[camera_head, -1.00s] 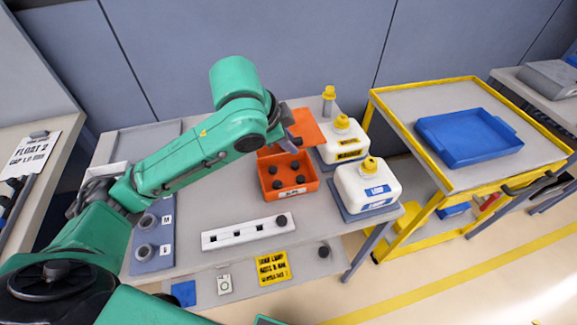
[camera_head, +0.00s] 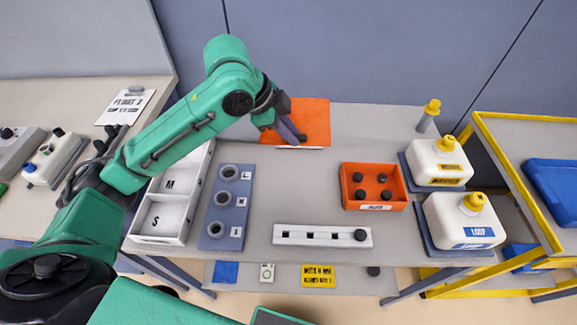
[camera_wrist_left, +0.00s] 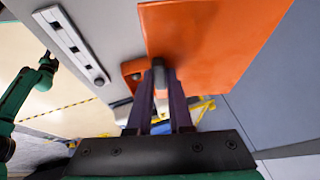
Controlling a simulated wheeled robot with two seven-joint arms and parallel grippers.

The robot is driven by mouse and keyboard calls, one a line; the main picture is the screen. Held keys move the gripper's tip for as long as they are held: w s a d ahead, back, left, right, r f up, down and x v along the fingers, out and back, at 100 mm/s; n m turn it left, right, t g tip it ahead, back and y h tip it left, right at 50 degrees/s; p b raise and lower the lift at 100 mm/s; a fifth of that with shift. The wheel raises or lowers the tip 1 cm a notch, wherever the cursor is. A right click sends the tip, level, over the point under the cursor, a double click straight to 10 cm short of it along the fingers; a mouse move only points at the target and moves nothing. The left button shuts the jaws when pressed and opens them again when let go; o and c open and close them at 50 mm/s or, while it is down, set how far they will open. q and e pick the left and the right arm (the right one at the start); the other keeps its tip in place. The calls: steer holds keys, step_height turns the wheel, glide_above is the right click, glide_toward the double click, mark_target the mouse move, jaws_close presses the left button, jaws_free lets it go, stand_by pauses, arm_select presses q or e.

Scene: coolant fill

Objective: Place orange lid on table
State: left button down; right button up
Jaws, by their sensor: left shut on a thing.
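The orange lid (camera_head: 308,115) is a flat square panel over the back of the grey table (camera_head: 262,172), left of the open orange box (camera_head: 348,197). I cannot tell whether the lid touches the table.
The orange box holds several black knobs. White jugs with yellow caps (camera_head: 437,158) stand at the table's right. A white slotted strip (camera_head: 322,236), a blue-grey ring panel (camera_head: 227,235) and a white compartment tray (camera_head: 158,225) lie nearer.

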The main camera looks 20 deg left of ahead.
arm_select(q)
steer(key=f, duration=1.1)
steer(key=f+p, duration=0.1)
steer(key=f, duration=0.5)
steer(key=shift+d, duration=0.25)
steer(key=c, duration=1.1)
jaws_free()
steer(key=shift+o, duration=0.9)
arm_select(e)
steer(key=shift+s+d+r, duration=0.4)
steer(key=shift+s+d, duration=0.05)
steer(key=shift+d, duration=0.25)
arm_select(q)
steer(key=shift+s+a+r, duration=0.15)
steer(key=shift+a+r, duration=0.15)
steer(key=shift+r, duration=0.15)
steer(key=v, duration=1.1)
steer(key=shift+d+b, duration=0.2)
steer(key=shift+b, duration=0.1)
arm_select(e)
steer(key=shift+d+f, duration=0.15)
steer(key=shift+f, duration=0.05)
